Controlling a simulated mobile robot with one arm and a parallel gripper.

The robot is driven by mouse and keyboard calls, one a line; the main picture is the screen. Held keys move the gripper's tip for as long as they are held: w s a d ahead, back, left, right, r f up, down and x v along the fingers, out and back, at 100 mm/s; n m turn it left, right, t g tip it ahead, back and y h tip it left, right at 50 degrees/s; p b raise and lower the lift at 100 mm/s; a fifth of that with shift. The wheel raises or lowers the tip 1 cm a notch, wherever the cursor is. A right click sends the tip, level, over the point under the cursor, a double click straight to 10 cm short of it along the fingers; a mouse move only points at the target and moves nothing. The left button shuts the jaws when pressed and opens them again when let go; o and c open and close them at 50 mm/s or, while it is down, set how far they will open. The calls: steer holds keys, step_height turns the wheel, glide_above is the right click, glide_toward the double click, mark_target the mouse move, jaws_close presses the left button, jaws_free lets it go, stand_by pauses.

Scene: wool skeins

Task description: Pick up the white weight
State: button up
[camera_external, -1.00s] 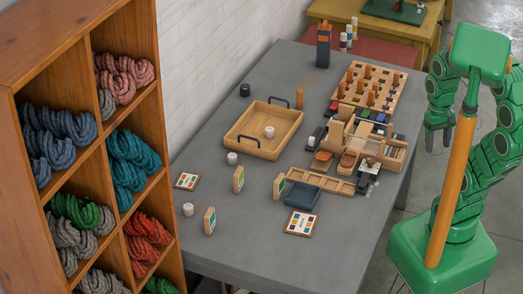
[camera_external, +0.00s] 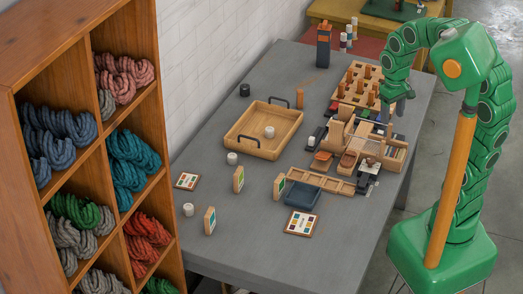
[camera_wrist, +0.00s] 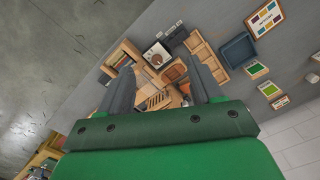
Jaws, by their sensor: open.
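Three small white cylinders show in the external view: one (camera_external: 269,132) inside the wooden tray (camera_external: 245,141), one (camera_external: 232,158) just in front of the tray, and one (camera_external: 188,210) near the table's front left. Which is the white weight I cannot tell. My gripper (camera_external: 396,108) is open and empty, at the table's right side above the area between the pegboard and the wooden sorter. In the wrist view my gripper (camera_wrist: 162,80) has its two grey fingers apart, with the sorter partly hidden behind them.
A pegboard (camera_external: 378,73) with several orange pegs stands at the back right. The wooden sorter (camera_external: 335,146) and a blue-grey bin (camera_external: 301,195) are right of centre. Upright cards stand at the front. A yarn shelf (camera_external: 98,180) borders the left. The table's front right is clear.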

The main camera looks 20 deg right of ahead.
steer(key=w+a+f+n+t, duration=0.1)
steer(key=w+a+f+n, duration=0.15)
steer(key=w+a, duration=1.05)
steer(key=n+t+y, duration=0.1)
steer(key=n+y, duration=0.2)
steer(key=n, duration=0.5)
glide_above(189, 206)
steer(key=s+d, duration=0.1)
steer(key=s, duration=0.1)
steer(key=f, duration=2.1)
steer(key=shift+w+d+f, duration=0.1)
steer(key=shift+w+f, duration=0.1)
steer(key=shift+w+d+x, duration=0.1)
steer(key=shift+w+x, duration=0.05)
steer(key=shift+x, duration=1.4)
steer(key=shift+w+d+x, duration=0.1)
steer(key=shift+x, duration=1.5)
jaws_close()
steer(key=shift+r, duration=0.15)
